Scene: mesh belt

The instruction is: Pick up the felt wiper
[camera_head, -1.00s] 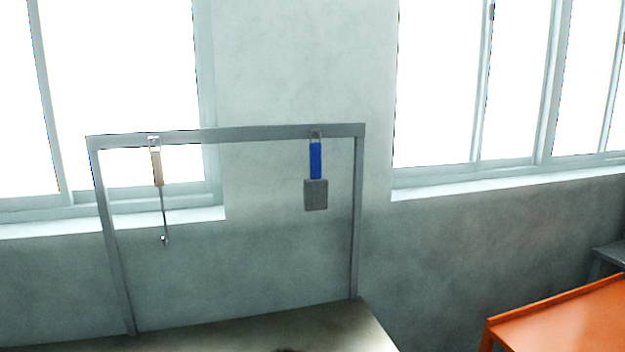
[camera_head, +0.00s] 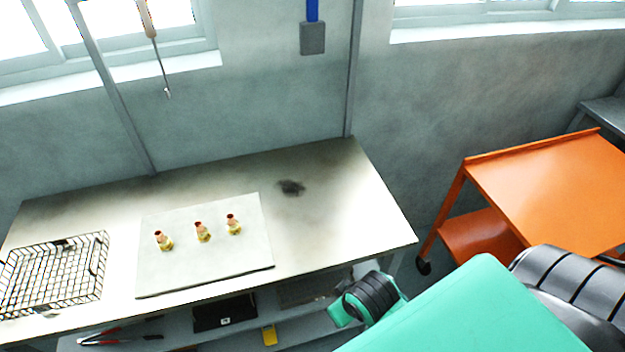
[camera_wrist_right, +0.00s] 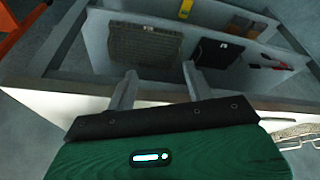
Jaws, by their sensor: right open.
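A tool with a blue handle and a flat grey pad, which looks like the felt wiper (camera_head: 313,38), hangs over the back of the bench in the head view. The top of its handle is cut off by the picture edge. My right arm comes in at the lower right of the head view, below and well apart from the wiper. In the right wrist view my right gripper (camera_wrist_right: 158,84) has its two fingers spread with nothing between them, facing the bench's lower shelf. My left gripper is not in view.
The bench (camera_head: 340,215) has a dark smudge (camera_head: 291,187), a pale board (camera_head: 205,268) with three brass fittings, and a wire basket (camera_head: 55,275). A thin hook tool (camera_head: 157,50) hangs at left. An orange cart (camera_head: 550,190) stands right. Items lie on the lower shelf.

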